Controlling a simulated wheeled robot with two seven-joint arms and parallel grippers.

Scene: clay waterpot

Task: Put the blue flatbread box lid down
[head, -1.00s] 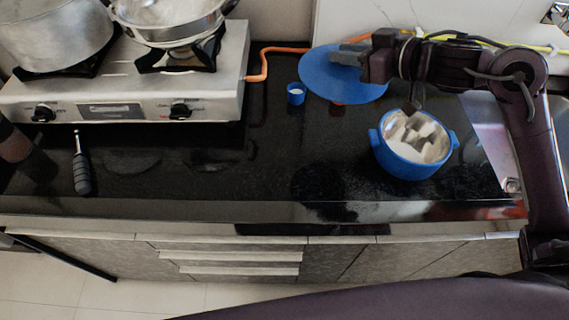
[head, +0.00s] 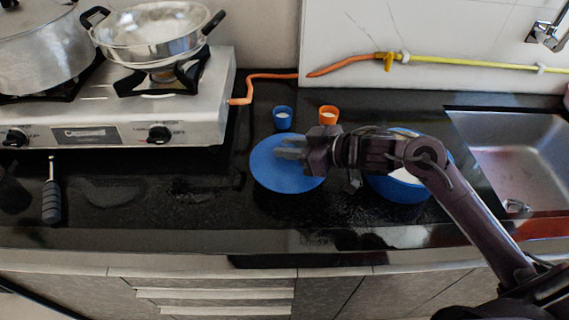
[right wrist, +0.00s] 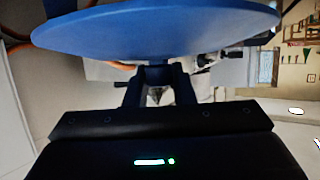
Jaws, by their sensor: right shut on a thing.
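The blue flatbread box lid (head: 275,178) is a round blue disc in the middle of the head view, left of the box. My right gripper (head: 292,149) is shut on it, and its fingers lie across the lid's upper right part. In the right wrist view the lid (right wrist: 150,35) fills the top, with the fingers closed on a small part at its middle. I cannot tell whether it touches the counter. The blue flatbread box (head: 405,192) stands uncovered on the counter, mostly hidden behind my right arm; something white shows inside. My left gripper is not in view.
A blue cup (head: 282,119) and an orange cup (head: 328,116) stand just behind the lid. A gas stove (head: 190,118) with pots is at left, a sink (head: 515,155) at right. A dark-handled tool (head: 51,200) lies at left. The black counter (head: 200,215) in front is clear.

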